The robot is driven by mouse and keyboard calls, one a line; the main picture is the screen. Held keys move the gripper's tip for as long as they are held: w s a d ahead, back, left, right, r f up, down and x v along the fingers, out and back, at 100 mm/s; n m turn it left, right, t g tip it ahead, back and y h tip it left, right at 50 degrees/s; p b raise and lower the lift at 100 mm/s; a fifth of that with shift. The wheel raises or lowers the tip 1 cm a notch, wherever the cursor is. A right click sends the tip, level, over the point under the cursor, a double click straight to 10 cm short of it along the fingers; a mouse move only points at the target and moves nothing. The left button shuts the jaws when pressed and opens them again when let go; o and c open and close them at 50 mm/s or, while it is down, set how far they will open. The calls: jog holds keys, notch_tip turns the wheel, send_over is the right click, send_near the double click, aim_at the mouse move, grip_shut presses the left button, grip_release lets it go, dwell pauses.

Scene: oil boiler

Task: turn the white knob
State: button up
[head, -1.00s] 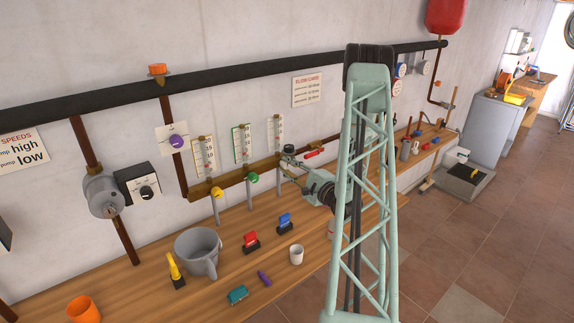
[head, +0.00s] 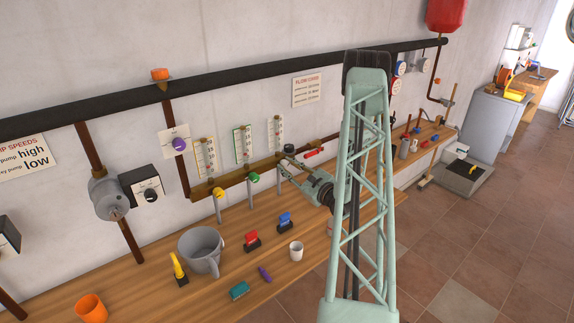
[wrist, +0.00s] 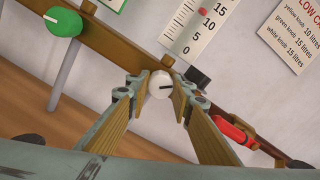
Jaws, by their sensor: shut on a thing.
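The white knob (wrist: 160,85) sits on the wooden rail below the rightmost flow gauge. It has a dark pointer line that points to the right in the wrist view. My gripper (wrist: 161,90) is around it, with one finger on each side, shut on the knob. The gauge (wrist: 205,25) above the knob shows a red marker near 10.
The green knob (head: 253,178) and yellow knob (head: 218,192) are to the left on the rail. A red-handled valve (wrist: 235,130) is close on the right. A grey jug (head: 200,250), white cup (head: 296,251) and red and blue items stand on the bench below. A flow card (head: 306,90) hangs above.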

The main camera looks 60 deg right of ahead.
jog(key=shift+m+p, duration=0.35)
jog(key=shift+m, duration=0.65)
jog(key=o, duration=0.9)
jog(key=shift+s, duration=0.15)
jog(key=shift+v, duration=5.85)
